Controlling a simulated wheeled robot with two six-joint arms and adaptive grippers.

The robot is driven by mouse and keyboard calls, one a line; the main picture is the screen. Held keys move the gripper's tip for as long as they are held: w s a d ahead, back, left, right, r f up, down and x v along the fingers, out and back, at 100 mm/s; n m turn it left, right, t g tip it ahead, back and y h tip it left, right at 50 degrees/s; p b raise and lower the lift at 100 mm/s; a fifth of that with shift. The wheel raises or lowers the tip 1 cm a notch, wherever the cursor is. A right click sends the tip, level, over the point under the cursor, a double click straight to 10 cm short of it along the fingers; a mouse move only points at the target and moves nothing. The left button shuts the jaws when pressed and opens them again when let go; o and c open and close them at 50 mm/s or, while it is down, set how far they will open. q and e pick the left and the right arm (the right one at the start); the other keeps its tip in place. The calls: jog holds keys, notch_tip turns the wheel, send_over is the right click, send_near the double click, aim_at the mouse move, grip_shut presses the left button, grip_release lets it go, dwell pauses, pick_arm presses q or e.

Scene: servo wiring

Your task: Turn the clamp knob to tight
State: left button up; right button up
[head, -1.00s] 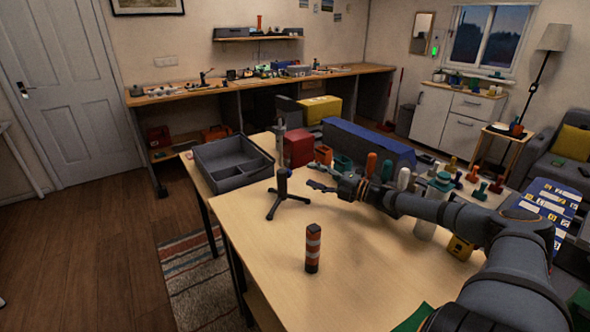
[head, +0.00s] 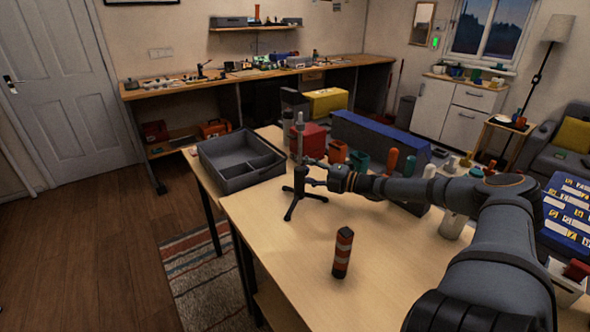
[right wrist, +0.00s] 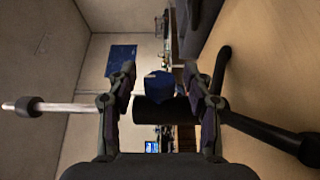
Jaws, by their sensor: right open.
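A black tripod stand (head: 301,196) with a pale upright rod (head: 300,140) stands on the wooden table near the grey tray. My right gripper (head: 314,172) reaches it from the right, at the height of its dark clamp body. In the right wrist view the stand appears sideways, with its rod (right wrist: 70,107) at left and a black leg (right wrist: 265,132) at right. The fingers of the right gripper (right wrist: 160,75) are open on either side of a dark blue faceted knob (right wrist: 158,88) and a black cylinder (right wrist: 160,112). Contact cannot be told. My left gripper is out of view.
A grey compartment tray (head: 222,166) is left of the stand. A red box (head: 313,139), a blue box (head: 375,138) and several coloured-handled tools line the back. The front left of the table is clear.

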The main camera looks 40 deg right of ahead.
jog(key=shift+c, duration=0.4)
grip_shut()
jog(key=shift+r+g+p, duration=0.2)
jog(key=shift+g+p, duration=0.1)
jog(key=shift+p, duration=0.3)
jog(key=g+h+p, duration=0.1)
jog(key=g+p, duration=0.1)
jog(key=p, duration=0.1)
jog(key=shift+r+p, duration=0.15)
jog(key=shift+p, duration=0.25)
jog(key=shift+f+g+h+p, duration=0.2)
jog(key=shift+g+h+p, duration=0.25)
jog(key=shift+g+p, duration=0.4)
jog(key=shift+f+g+h+p, duration=0.15)
jog(key=shift+g+h+p, duration=0.4)
jog(key=shift+g, duration=0.5)
jog(key=shift+o, duration=0.4)
grip_release()
